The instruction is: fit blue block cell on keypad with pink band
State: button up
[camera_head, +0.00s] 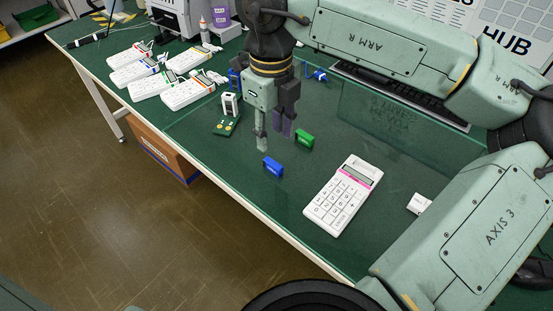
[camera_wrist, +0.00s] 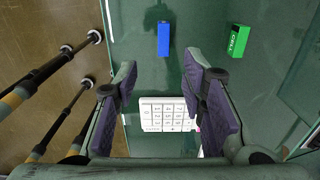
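The keypad with the pink band (camera_head: 344,195) lies face up on the green table, its pink stripe just below the display. In the wrist view its white keys (camera_wrist: 166,115) show between my fingers. The blue block cell (camera_head: 273,167) lies on the table to the left of the keypad; the wrist view shows it (camera_wrist: 164,38) beyond my fingertips. My gripper (camera_head: 273,139) is above the table near the blue and green blocks. In the wrist view my gripper (camera_wrist: 168,72) is open, with nothing between its fingers. The keypad's battery slot is not visible.
A green block cell (camera_head: 305,139) lies behind the blue one. A white block (camera_head: 419,203) is right of the keypad. Several other keypads (camera_head: 187,93) lie at the back left, near a small green board (camera_head: 225,126). The table's front edge is close to the blue block.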

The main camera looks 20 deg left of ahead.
aim_at(273, 163)
notch_tip(273, 163, down, 4)
jog(key=shift+s+a+r, duration=0.1)
jog(key=shift+w+f+p, duration=0.25)
jog(key=shift+f+p, duration=0.3)
jog(key=shift+f, duration=0.85)
jog(key=shift+w+f+p, duration=0.2)
jog(key=shift+f+p, duration=0.35)
jog(key=shift+f, duration=0.85)
jog(key=shift+c, duration=0.2)
grip_shut()
